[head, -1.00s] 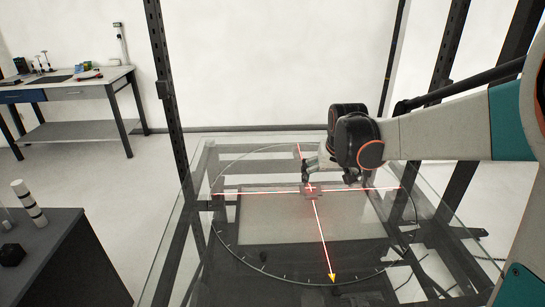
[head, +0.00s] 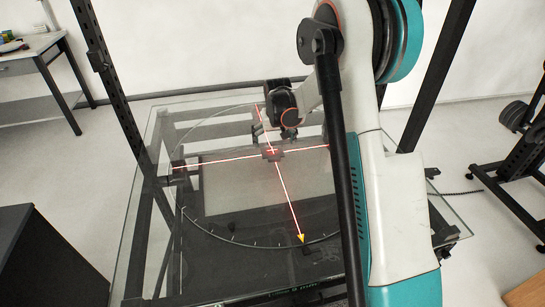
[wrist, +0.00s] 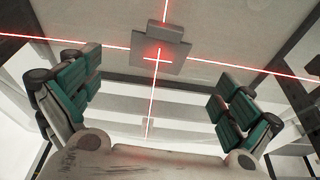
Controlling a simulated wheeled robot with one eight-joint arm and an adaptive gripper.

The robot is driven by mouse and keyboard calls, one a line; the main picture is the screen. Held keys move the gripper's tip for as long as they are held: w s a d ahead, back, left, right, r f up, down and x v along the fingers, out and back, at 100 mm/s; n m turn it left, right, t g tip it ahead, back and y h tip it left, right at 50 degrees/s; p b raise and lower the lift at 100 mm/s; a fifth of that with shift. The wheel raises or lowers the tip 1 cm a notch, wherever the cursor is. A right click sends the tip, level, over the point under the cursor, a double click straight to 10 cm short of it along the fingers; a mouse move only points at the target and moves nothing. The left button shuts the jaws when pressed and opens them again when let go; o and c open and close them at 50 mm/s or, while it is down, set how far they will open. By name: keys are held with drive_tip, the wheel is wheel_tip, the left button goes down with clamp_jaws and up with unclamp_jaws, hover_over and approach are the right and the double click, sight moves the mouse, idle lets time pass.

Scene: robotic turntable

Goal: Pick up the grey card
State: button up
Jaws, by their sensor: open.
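The grey card (wrist: 172,60) shows in the wrist view as a small flat grey plate with a narrower piece at its far edge. It lies at the crossing of the red laser lines, with a bright red cross on it. In the head view it is a small dark patch (head: 274,155) on the glass turntable (head: 150,215). My gripper (wrist: 158,95) is open and empty, its green-padded fingers wide apart on either side. In the head view my gripper (head: 289,132) is just beyond the card and slightly right. I see no contact with the card.
Dark posts (head: 112,85) rise around the glass table. A dark cabinet (head: 50,265) stands at the lower left and a workbench (head: 35,62) at the back left. A rack with dark discs (head: 515,113) is at the right. The glass around the card looks clear.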

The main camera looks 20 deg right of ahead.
sight(273, 153)
drive_tip(key=b+x, duration=0.2)
drive_tip(key=x, duration=0.5)
drive_tip(key=shift+w+d+f, duration=0.1)
drive_tip(key=shift+w+f, duration=0.1)
drive_tip(key=c, duration=1)
